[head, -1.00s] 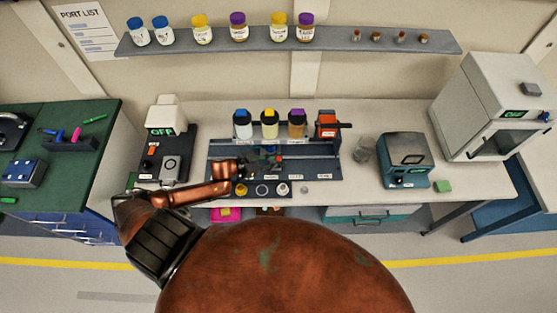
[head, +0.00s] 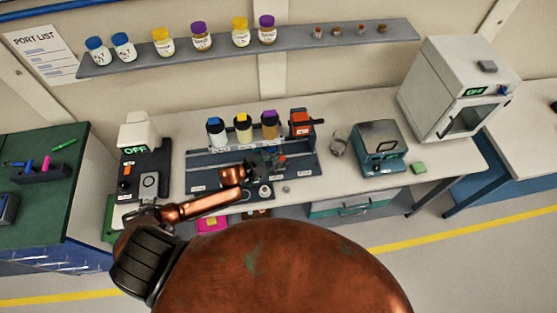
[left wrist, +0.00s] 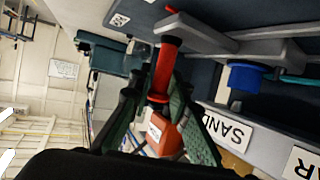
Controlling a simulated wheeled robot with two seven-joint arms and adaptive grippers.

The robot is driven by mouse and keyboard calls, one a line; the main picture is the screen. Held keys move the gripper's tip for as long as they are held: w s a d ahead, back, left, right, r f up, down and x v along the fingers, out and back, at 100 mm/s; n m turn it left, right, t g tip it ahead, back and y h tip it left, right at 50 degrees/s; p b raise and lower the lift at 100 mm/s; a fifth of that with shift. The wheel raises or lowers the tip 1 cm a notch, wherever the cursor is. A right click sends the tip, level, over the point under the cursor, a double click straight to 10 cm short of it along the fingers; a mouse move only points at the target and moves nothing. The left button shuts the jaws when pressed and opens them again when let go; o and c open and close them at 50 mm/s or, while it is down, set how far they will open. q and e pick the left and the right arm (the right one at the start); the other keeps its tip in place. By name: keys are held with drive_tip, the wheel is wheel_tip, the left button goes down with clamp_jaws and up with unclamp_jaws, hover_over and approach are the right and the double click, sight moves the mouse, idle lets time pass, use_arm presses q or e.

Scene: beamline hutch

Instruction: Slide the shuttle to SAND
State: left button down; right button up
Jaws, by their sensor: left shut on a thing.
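The shuttle's red handle (left wrist: 165,68) stands between the dark green fingers of my left gripper (left wrist: 157,95) in the left wrist view. The gripper is shut on it. In the head view my left gripper (head: 262,167) is over the right half of the dark slide track (head: 215,178), and red and blue parts show by its fingers. The shuttle body is mostly hidden there. A white SAND label (left wrist: 228,128) shows upside down beside the handle in the wrist view. I cannot tell whether the shuttle is exactly level with it. My right gripper is not in view.
Jars with blue (head: 215,125), yellow (head: 243,122) and purple (head: 269,118) caps stand behind the track. A red-orange box (head: 301,122) is at its right end. A glass beaker (head: 339,145) and a teal-grey device (head: 380,147) stand farther right.

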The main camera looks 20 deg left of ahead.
use_arm(q)
drive_tip(key=c, duration=1.9)
unclamp_jaws()
drive_tip(key=shift+c, duration=0.2)
drive_tip(key=shift+s+a+r, duration=0.15)
drive_tip(key=shift+s+a, duration=0.1)
drive_tip(key=shift+s, duration=0.05)
drive_tip(key=v, duration=1.1)
drive_tip(key=shift+s+a, duration=0.1)
